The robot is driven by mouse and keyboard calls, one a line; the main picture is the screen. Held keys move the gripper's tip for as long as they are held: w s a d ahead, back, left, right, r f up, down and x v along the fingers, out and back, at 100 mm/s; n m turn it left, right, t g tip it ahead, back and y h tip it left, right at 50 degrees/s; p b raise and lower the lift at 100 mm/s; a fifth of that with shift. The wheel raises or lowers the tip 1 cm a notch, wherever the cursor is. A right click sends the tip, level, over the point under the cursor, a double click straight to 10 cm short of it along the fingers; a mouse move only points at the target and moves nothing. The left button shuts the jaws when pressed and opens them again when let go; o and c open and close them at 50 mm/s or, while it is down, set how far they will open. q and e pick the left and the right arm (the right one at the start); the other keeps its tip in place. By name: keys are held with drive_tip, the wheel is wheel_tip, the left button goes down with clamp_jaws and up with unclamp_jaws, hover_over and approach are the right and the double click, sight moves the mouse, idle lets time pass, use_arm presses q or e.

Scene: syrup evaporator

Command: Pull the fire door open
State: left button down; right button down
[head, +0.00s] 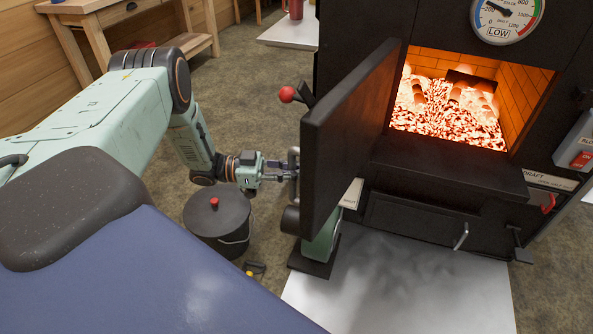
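The black fire door (347,135) stands swung wide open to the left of the firebox opening (450,100), where glowing embers and logs show. A metal handle (293,162) is on the door's outer face, toward my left arm. My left gripper (283,170) is at this handle, with its fingers closed around it as far as I can see; the fingertips are small and partly hidden by the handle. A red ball knob (287,94) sticks out beside the door's upper part. My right gripper is not in view.
A dark lidded bucket (218,220) stands on the floor just below my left gripper. A pale floor plate (400,290) lies before the stove. A gauge (507,14) reading LOW is above the firebox. A wooden table (95,22) stands at the back left.

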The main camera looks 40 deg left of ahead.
use_arm(q)
drive_tip(key=shift+s+f, duration=0.25)
drive_tip(key=shift+s, duration=0.1)
drive_tip(key=c, duration=1.4)
unclamp_jaws()
drive_tip(key=shift+s+r, duration=0.1)
drive_tip(key=shift+r, duration=0.1)
drive_tip(key=shift+o, duration=0.6)
drive_tip(key=shift+w, duration=0.25)
drive_tip(key=v, duration=1.2)
